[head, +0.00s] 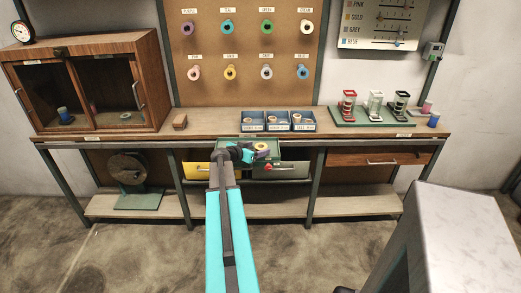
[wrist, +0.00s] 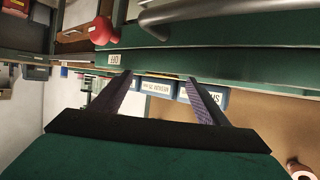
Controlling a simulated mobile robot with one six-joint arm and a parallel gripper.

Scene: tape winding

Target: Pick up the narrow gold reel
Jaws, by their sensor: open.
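A gold reel (head: 229,72) hangs on a peg in the lower row of the pegboard, under a small label. A small pale tan reel (head: 248,121) shows at the left blue bin on the bench; I cannot tell its exact colour or width. My gripper (head: 263,150) is open, at the bench's front edge just below the blue bins and over the open green drawer. In the wrist view, which is upside down, nothing is between the fingers of my gripper (wrist: 158,100). Beyond the fingertips are labelled blue bins (wrist: 155,86); their insides are hidden.
A yellow drawer (head: 197,171) is left of my gripper. A red knob (wrist: 103,31) shows close in the wrist view. A glass-door cabinet (head: 105,42) stands left on the bench, and a green rack (head: 372,118) with spool stands is right.

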